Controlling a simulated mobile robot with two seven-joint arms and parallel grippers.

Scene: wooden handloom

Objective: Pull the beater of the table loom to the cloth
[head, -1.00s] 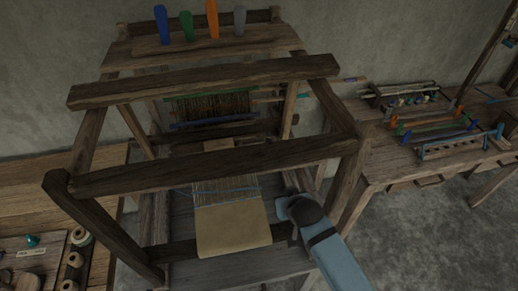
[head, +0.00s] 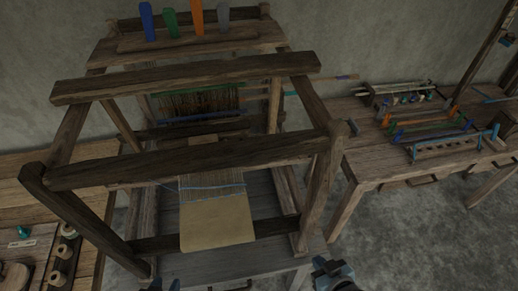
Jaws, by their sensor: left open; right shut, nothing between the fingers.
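The large wooden loom (head: 190,159) stands before me. Its beige cloth (head: 218,222) hangs over the front, with pale warp threads (head: 205,180) and a thin blue line across them above it. Behind the thick crossbeam a dark blue bar (head: 200,123) crosses below dark hanging heddles (head: 200,103). I cannot tell for certain which bar is the beater. My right gripper (head: 330,270) is shut and empty, low and right of the cloth, apart from it. My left gripper (head: 160,285) is open at the bottom edge, left of and below the cloth, mostly cut off.
A table (head: 362,172) at right bears a small frame with coloured bars (head: 430,125) and a blue-posted rack (head: 455,145). A bench (head: 90,158) at left has spools (head: 60,262). Coloured upright pieces (head: 170,22) stand atop the loom. Floor at lower right is clear.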

